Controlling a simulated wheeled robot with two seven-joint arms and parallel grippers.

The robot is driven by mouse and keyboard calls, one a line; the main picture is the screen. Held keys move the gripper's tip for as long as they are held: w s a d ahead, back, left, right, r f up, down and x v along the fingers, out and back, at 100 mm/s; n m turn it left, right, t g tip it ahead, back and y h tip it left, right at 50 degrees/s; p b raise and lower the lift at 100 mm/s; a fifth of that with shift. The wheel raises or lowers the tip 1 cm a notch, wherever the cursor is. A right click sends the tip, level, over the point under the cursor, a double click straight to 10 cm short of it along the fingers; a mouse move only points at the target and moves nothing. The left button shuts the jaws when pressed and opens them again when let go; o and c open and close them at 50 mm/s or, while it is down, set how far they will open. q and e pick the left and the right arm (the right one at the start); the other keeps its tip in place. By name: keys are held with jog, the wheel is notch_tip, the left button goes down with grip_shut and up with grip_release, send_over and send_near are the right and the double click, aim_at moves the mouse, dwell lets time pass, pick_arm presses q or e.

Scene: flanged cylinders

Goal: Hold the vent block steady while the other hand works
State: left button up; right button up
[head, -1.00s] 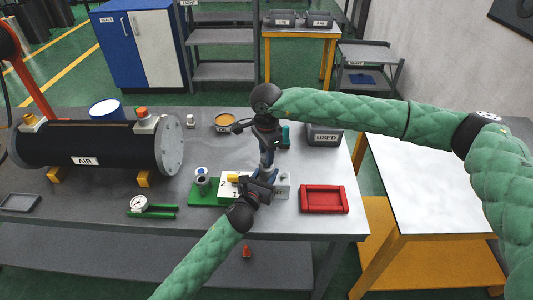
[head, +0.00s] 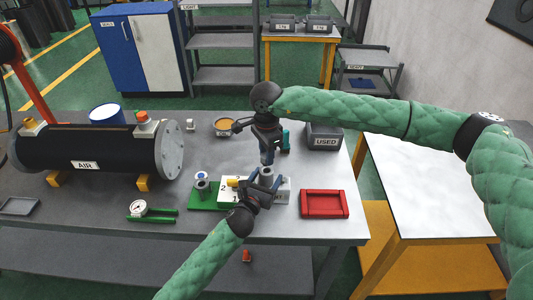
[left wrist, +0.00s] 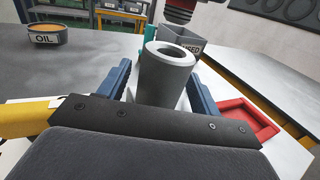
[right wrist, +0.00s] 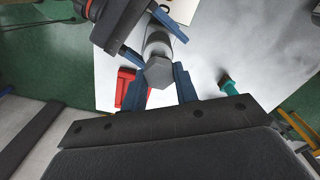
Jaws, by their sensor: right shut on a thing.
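The vent block (head: 284,190) is a pale block on the bench with a grey upright tube (head: 267,171) on it. In the left wrist view the hollow tube (left wrist: 165,72) stands between my left gripper's blue fingers (left wrist: 160,92), with a narrow gap on one side. My left gripper (head: 265,179) is open around the tube. My right gripper (head: 267,157) is above the tube, shut on a grey hex-ended part (right wrist: 158,72). The part's lower end is hidden in the head view.
A red tray (head: 324,204) lies right, a grey USED bin (head: 324,137) behind. The AIR cylinder (head: 90,150), gauge (head: 139,208) and OIL dish (head: 224,126) are further left.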

pick_arm(q)
jog(key=v, duration=1.2)
